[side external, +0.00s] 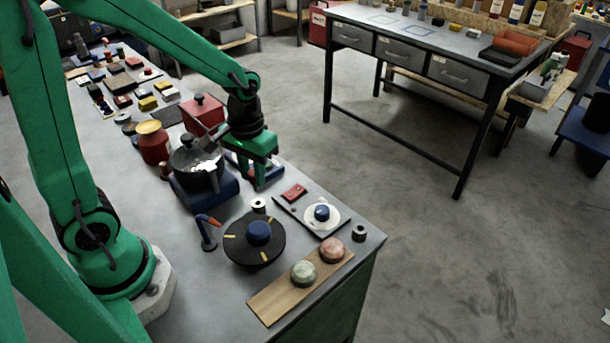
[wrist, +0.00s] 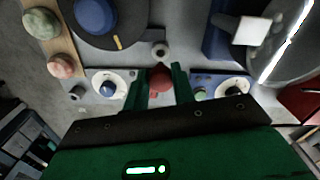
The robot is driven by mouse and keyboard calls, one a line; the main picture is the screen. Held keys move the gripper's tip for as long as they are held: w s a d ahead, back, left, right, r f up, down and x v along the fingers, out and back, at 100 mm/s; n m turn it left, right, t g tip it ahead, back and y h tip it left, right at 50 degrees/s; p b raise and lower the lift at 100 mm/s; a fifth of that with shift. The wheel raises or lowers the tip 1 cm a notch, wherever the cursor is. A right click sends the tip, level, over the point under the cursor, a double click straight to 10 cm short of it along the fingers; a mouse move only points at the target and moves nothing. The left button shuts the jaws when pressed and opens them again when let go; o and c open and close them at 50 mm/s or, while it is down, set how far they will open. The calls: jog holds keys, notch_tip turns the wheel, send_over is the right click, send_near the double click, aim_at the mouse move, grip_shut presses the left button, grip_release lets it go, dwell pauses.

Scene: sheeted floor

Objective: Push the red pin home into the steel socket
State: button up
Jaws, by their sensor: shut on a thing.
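My gripper (wrist: 163,84) is shut on the red pin (wrist: 161,77), whose rounded red top shows between the two green fingers in the wrist view. In the side view my gripper (side external: 262,178) hangs over the bench between the pot and the red block, and the pin cannot be made out there. A small steel ring with a dark hole, which looks like the socket (side external: 259,205), stands on the bench by the black disc. It also shows in the wrist view (wrist: 160,50), just above the pin in the picture. The pin appears apart from it; its lower end is hidden.
A plate with a white dial (side external: 334,219) and red block (side external: 294,192) lies right. A pot (side external: 196,172) on a blue base stands left.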

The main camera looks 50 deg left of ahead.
jog(key=shift+f, duration=1.35)
jog(key=shift+f, duration=1.9)
dwell(0.8)
jog(key=o, duration=1.1)
jog(key=shift+r, duration=0.15)
jog(key=shift+r, duration=3.8)
jog(key=shift+r, duration=0.1)
